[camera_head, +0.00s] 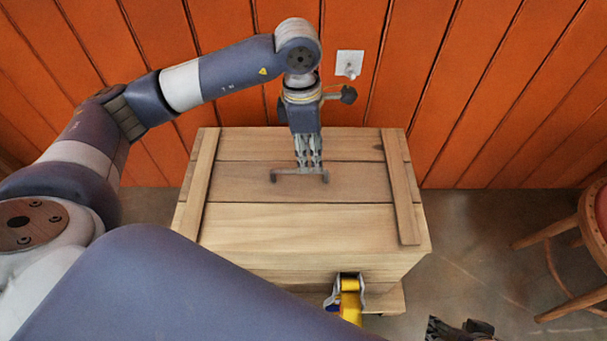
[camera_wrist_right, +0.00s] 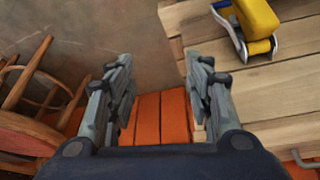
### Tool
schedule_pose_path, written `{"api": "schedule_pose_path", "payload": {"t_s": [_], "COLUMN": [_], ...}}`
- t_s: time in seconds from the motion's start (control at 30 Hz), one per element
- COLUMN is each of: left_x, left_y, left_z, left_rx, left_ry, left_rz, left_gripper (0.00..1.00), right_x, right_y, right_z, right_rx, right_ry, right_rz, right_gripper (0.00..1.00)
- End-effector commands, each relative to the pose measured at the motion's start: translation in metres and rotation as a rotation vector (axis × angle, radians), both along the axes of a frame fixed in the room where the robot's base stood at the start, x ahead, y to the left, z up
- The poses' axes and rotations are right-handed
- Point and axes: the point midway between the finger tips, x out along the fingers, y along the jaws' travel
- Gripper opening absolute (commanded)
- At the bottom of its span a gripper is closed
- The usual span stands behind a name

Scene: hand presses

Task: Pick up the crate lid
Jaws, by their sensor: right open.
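The crate lid (camera_head: 300,225) is a pale plank panel with a batten along each side. It lies level on top of the wooden crate (camera_head: 290,275) by the wall. A dark bar handle (camera_head: 284,173) crosses its middle. My left gripper (camera_head: 310,166) points down over the lid, with its fingertips at the right part of the handle. The fingers are close together; I cannot tell whether they grip it. My right gripper (camera_wrist_right: 165,95) is open and empty, away from the lid. Its edge shows at the bottom of the head view (camera_head: 460,329).
A yellow and metal device (camera_head: 350,297) is at the crate's front side and also shows in the right wrist view (camera_wrist_right: 250,25). A wooden stool (camera_head: 560,235) stands at the right. The orange plank wall (camera_head: 470,90) is close behind the crate. Bare floor (camera_head: 465,225) lies between crate and stool.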

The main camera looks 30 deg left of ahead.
Motion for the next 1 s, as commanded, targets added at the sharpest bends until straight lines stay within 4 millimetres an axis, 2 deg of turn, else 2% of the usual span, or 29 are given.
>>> {"api": "schedule_pose_path", "payload": {"t_s": [0.03,0.1,0.2,0.43,0.77,1.0], "left_x": [0.003,0.005,0.005,0.005,0.005,0.006], "left_y": [0.014,0.026,0.033,0.032,0.031,0.030], "left_z": [0.003,0.003,-0.006,-0.040,-0.062,-0.091], "left_rx": [0.050,0.094,0.118,0.117,0.114,0.113], "left_ry": [-0.004,-0.004,-0.003,-0.001,-0.001,-0.002], "left_rz": [0.009,0.018,0.024,0.021,0.022,0.021], "left_gripper": [0.34,0.34,0.34,0.34,0.34,0.34], "right_x": [0.000,0.001,0.011,0.047,0.072,0.106], "right_y": [0.000,0.000,0.003,0.014,0.023,0.035], "right_z": [0.000,0.000,0.001,0.013,0.026,0.051], "right_rx": [0.000,0.001,0.009,0.044,0.071,0.112], "right_ry": [0.000,-0.006,-0.047,-0.209,-0.336,-0.527], "right_rz": [0.000,0.000,0.004,0.017,0.027,0.041], "right_gripper": [0.47,0.47,0.47,0.47,0.47,0.47]}}
